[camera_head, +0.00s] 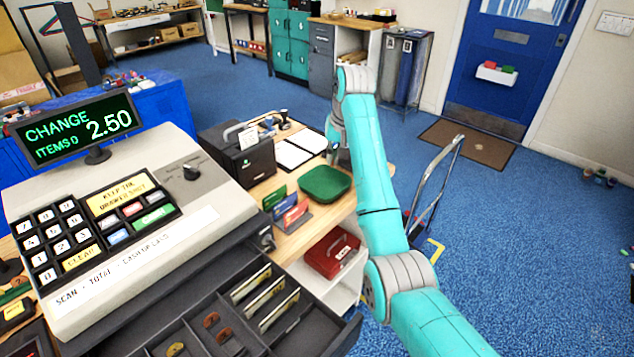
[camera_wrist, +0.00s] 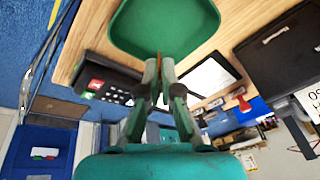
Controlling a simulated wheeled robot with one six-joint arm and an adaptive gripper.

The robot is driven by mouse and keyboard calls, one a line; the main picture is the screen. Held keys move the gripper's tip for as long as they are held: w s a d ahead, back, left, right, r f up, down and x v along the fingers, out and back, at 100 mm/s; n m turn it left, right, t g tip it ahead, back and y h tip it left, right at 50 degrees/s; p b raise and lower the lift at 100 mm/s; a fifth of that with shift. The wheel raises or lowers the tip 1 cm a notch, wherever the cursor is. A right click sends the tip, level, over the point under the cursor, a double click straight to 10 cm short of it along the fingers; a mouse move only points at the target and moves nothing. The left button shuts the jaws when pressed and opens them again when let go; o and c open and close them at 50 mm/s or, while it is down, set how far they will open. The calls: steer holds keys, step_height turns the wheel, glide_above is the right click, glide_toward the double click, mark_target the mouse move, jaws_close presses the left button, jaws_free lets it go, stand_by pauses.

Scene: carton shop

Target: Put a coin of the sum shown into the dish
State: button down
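The till display (camera_head: 85,128) reads "CHANGE 2.50" in green. The green dish (camera_head: 325,184) lies on the wooden counter; it also fills the top of the wrist view (camera_wrist: 190,25). My gripper (camera_wrist: 159,68) is shut on a thin brown coin (camera_wrist: 159,62), seen edge-on, with its tips at the dish's edge in that view. The coin's value cannot be read. In the head view my arm largely hides the gripper. The open till drawer (camera_head: 340,330) holds copper-coloured coins (camera_head: 210,320) and a yellowish coin (camera_head: 175,349).
A black printer (camera_head: 240,152) stands behind the dish, beside white sheets (camera_head: 300,148). Coloured cards (camera_head: 290,207) stand in front of the dish. A red cash box (camera_head: 332,253) sits on a lower shelf. A hand trolley (camera_head: 435,190) stands right of my arm.

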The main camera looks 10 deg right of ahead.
glide_above(332, 188)
steer(key=shift+f, duration=2.85)
steer(key=c, duration=1.8)
jaws_free()
steer(key=o, duration=0.6)
steer(key=shift+c, duration=0.2)
step_height(332, 188, up, 10)
